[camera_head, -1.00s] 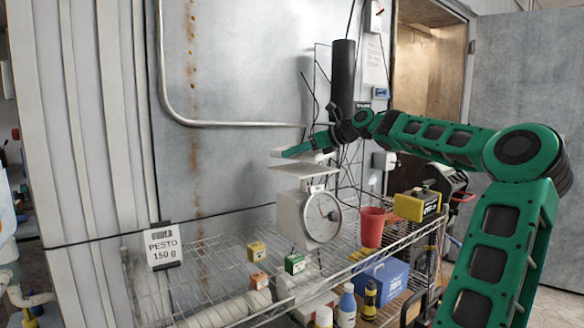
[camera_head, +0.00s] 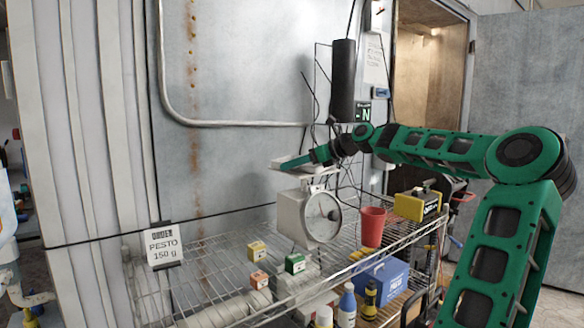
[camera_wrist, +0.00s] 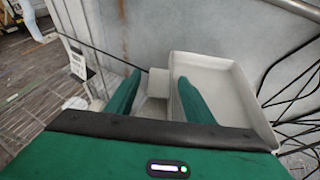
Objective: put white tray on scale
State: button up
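The white tray (camera_head: 290,163) lies across the top of the white dial scale (camera_head: 308,215) in the head view. It appears to rest there, slightly tilted. In the wrist view the tray (camera_wrist: 222,85) is at the right, and part of the white scale (camera_wrist: 155,88) shows between the fingers. My gripper (camera_wrist: 152,85) is open, with its green fingers apart. The right finger is over the tray's inside and the left finger is outside its left rim.
The scale stands on a wire shelf (camera_head: 215,275) against the metal wall. A red cup (camera_head: 371,227) and a yellow box (camera_head: 416,205) are to its right. Small yellow, orange and green boxes (camera_head: 295,263) are in front. Black cables hang behind my gripper.

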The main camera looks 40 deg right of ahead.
jog(key=v, duration=1.2)
jog(key=shift+s, duration=0.1)
dwell(0.4)
